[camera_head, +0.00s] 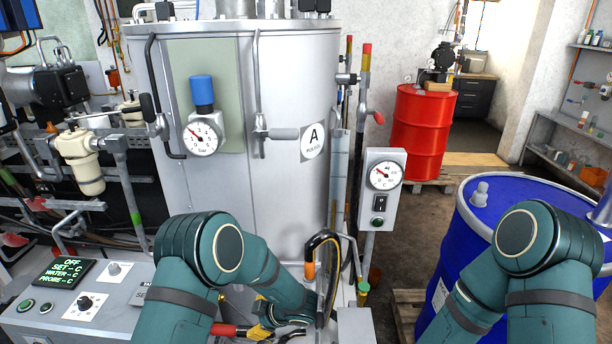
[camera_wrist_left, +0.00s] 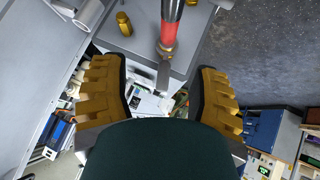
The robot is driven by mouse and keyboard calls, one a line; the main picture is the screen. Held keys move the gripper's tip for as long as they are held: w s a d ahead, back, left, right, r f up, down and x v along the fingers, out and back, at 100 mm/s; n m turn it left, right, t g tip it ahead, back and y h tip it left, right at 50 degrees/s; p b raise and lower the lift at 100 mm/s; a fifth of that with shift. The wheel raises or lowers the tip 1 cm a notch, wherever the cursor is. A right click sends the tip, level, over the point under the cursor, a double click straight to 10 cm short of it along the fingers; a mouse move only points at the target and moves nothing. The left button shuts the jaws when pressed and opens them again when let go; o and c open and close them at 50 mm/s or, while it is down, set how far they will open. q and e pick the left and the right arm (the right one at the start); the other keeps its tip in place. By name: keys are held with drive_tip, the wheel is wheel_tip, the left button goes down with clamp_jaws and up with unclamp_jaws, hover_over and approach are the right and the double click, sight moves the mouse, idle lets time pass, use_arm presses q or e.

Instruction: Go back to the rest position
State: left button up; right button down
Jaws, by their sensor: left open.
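My left gripper (camera_head: 262,320) is low in the middle of the head view, by the grey bench, and partly hidden by my own arm. In the left wrist view the left gripper (camera_wrist_left: 160,92) shows its two yellow ribbed fingers wide apart, with nothing clasped between them. My right arm shows at the right of the head view, in front of the blue drum (camera_head: 490,195). Its gripper is out of the frame.
A steel tank (camera_head: 285,185) marked A stands ahead. A control panel (camera_head: 105,290) is at the lower left and a gauge box (camera_head: 382,190) right of the tank. A red drum (camera_head: 422,130) stands farther back.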

use_arm(q)
drive_tip(key=s+f+m+t+h+b, duration=0.2)
drive_tip(key=s+f+m+h+b, duration=0.2)
drive_tip(key=s+f+m+h, duration=0.35)
drive_tip(key=s+d+f+m+g+h+b, duration=0.1)
drive_tip(key=s+f+m+g+h, duration=0.1)
drive_tip(key=s+m, duration=0.2)
drive_tip(key=s+d+f+m+g+h+b, duration=0.1)
drive_tip(key=s+m, duration=0.3)
drive_tip(key=s, duration=0.6)
drive_tip(key=shift+s+d+f+g+h+b, duration=0.2)
drive_tip(key=shift+d+f+g+h+b, duration=0.2)
drive_tip(key=shift+g+h, duration=0.2)
